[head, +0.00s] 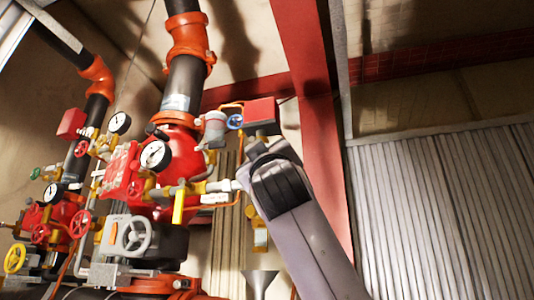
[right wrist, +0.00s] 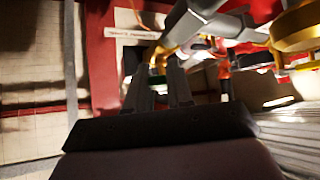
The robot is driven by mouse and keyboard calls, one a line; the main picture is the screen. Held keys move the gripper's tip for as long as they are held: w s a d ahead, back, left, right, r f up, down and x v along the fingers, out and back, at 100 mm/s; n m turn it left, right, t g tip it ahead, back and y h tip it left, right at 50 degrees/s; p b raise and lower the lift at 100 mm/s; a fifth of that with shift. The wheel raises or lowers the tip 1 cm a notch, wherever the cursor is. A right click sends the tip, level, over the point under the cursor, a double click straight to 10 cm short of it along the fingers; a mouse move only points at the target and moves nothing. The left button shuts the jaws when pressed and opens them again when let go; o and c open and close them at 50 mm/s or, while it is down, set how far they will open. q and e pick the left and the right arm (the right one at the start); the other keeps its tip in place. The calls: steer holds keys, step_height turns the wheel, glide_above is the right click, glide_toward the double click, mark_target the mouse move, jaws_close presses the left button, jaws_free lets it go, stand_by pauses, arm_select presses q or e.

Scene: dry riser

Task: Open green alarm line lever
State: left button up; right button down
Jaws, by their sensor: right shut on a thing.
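A small green piece, which looks like the green alarm line lever (right wrist: 153,71), shows between the fingertips in the right wrist view, below a grey pipe fitting. My right gripper (right wrist: 161,68) is shut on it; the fingers hide most of it. In the head view my right arm reaches up from the bottom right to the valve assembly, and its wrist hides the fingertips and the lever. My left gripper is not in view.
Close to my right wrist are a red box (head: 262,111), a blue handwheel (head: 235,121) and a yellow lever (head: 179,206). A pressure gauge (head: 155,155) and a grey handwheel (head: 133,236) stand further left. A red column (head: 318,130) and corrugated panel (head: 440,215) stand right.

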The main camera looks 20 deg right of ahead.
steer(key=m+h, duration=0.1)
steer(key=m+h+p, duration=0.1)
steer(key=m, duration=0.1)
steer(key=a+m+h, duration=0.1)
steer(key=h, duration=0.1)
steer(key=shift+w+f+p, duration=0.15)
steer(key=shift+w+p, duration=0.2)
steer(key=shift+w+a+f+m+g+h+p, duration=0.15)
steer(key=shift+m+g+h+p, duration=0.4)
steer(key=shift+m+h, duration=0.85)
steer(key=shift+w+a+r+m+g+h+p, duration=0.15)
steer(key=shift+m+g+h+p, duration=0.4)
steer(key=shift+m+h, duration=0.85)
steer(key=shift+a+f+m+g+h+p, duration=0.25)
steer(key=shift+m+h+p, duration=0.6)
steer(key=shift+m, duration=0.85)
steer(key=shift+d+m+g+h, duration=0.1)
steer(key=shift+m+g+h, duration=0.2)
steer(key=shift+h, duration=0.15)
steer(key=c, duration=1.1)
jaws_free()
